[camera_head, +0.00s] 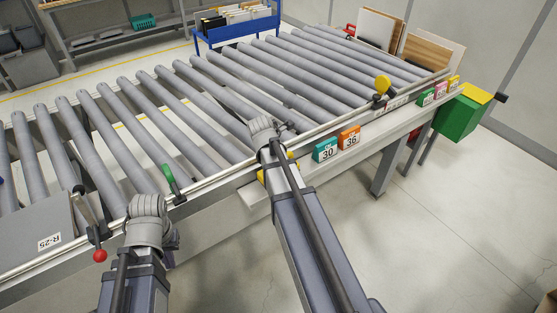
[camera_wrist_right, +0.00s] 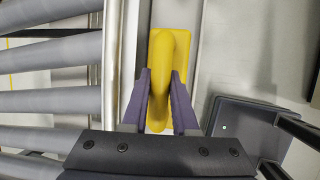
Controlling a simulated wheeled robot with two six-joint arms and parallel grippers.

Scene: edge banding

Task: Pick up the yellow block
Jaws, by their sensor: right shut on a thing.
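The yellow block (camera_wrist_right: 160,48) has a rounded raised handle and fills the upper middle of the right wrist view. My right gripper (camera_wrist_right: 161,90) has one purple finger on each side of the handle and is shut on it. In the head view only small parts of the yellow block (camera_head: 262,176) show beside my right wrist, on the ledge along the conveyor's side. The right fingers are hidden there. My left gripper (camera_head: 170,240) is at the lower left beside the conveyor's edge. Its fingers are mostly hidden behind the wrist, so I cannot tell their opening.
Teal (camera_head: 325,151) and orange (camera_head: 349,138) numbered blocks stand right of my right wrist on the ledge. A roller conveyor (camera_head: 165,125) runs behind the rail.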

